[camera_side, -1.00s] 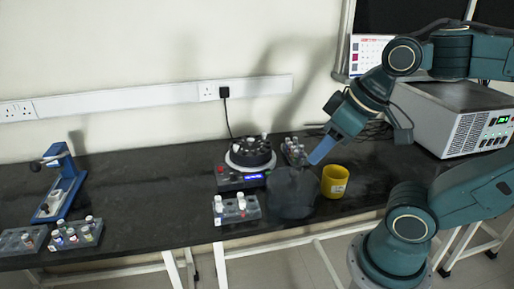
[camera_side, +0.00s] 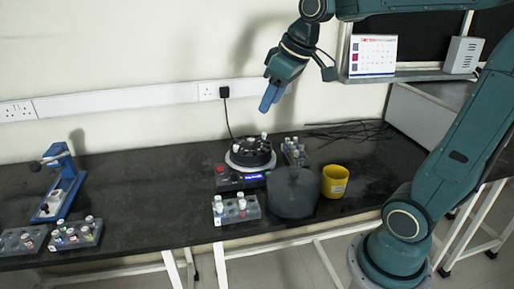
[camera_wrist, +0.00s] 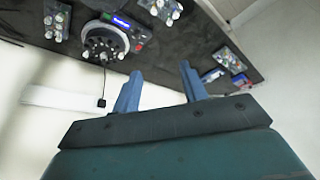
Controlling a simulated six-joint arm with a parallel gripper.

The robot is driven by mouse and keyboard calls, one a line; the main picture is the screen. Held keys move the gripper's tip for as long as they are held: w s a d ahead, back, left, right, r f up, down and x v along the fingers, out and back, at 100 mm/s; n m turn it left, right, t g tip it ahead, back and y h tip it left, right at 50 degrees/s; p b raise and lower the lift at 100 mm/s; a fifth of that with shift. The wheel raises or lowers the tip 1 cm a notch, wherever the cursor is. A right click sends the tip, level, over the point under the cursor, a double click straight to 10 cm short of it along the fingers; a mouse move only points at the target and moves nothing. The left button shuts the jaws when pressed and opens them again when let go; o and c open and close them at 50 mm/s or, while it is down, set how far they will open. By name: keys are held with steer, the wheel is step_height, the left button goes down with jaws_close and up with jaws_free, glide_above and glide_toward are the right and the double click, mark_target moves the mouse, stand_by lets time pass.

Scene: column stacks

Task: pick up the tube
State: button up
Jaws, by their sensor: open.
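Several small capped tubes are in view; I cannot tell which one the task means. Some stand in the front rack (camera_side: 237,211), some in the rack behind the centrifuge's right side (camera_side: 295,152), and some in the left racks. One light tube top (camera_side: 264,136) shows at the round black rotor of the centrifuge (camera_side: 250,160). My gripper (camera_side: 265,110) is above the centrifuge, blue fingers pointing down, empty and apart from everything. In the wrist view my gripper (camera_wrist: 160,68) has its two fingers spread, with the centrifuge (camera_wrist: 103,42) ahead to the left.
A dark grey rounded container (camera_side: 293,193) and a yellow cup (camera_side: 335,182) stand right of the front rack. A blue hand press (camera_side: 62,190) and two racks (camera_side: 75,235) are at far left. Black cables (camera_side: 350,130) lie at the back. The bench between is clear.

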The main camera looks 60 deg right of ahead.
steer(key=w+d+f, duration=0.1)
steer(key=w+d, duration=0.6)
steer(key=n+y, duration=0.1)
steer(key=n, duration=0.1)
glide_above(265, 134)
steer(key=s, duration=0.2)
step_height(265, 134, down, 22)
steer(key=shift+d, duration=0.45)
steer(key=shift+w+g, duration=0.15)
steer(key=shift+g, duration=0.15)
steer(key=shift+x, duration=2.5)
steer(key=shift+a, duration=0.1)
jaws_close()
